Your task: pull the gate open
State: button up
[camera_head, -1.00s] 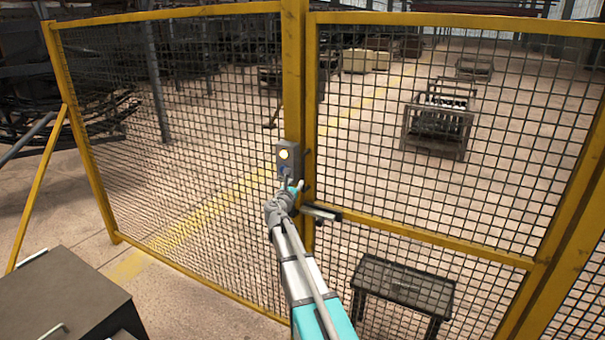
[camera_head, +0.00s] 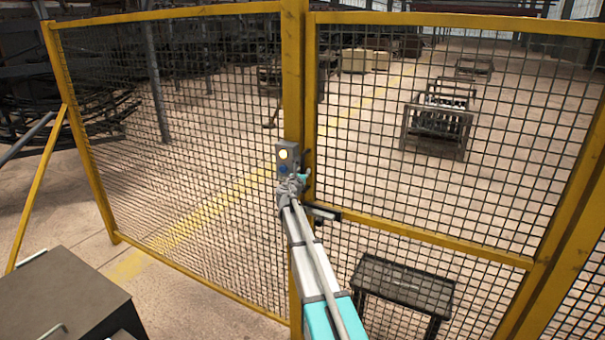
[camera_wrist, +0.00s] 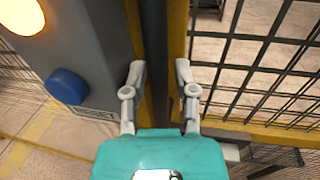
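The gate (camera_head: 430,224) is the yellow-framed mesh panel on the right in the head view, and it stands shut against the yellow post (camera_head: 294,80). A dark handle or latch (camera_head: 326,213) sits on its left edge, just right of my arm. A grey control box (camera_head: 284,155) with a lit yellow lamp and a blue button (camera_wrist: 66,87) is on the post. In the wrist view, my gripper (camera_wrist: 160,75) is open, with its fingers apart in front of the gap between post and gate. Nothing shows between the fingers. Part of the handle (camera_wrist: 232,150) shows at lower right.
A fixed mesh panel (camera_head: 190,150) stands left of the post. A dark cabinet (camera_head: 65,300) is at lower left. Behind the gate are a dark table (camera_head: 405,280), a metal rack (camera_head: 438,125) and open floor.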

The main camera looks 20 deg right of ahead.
grip_shut()
jog(key=shift+s, duration=0.15)
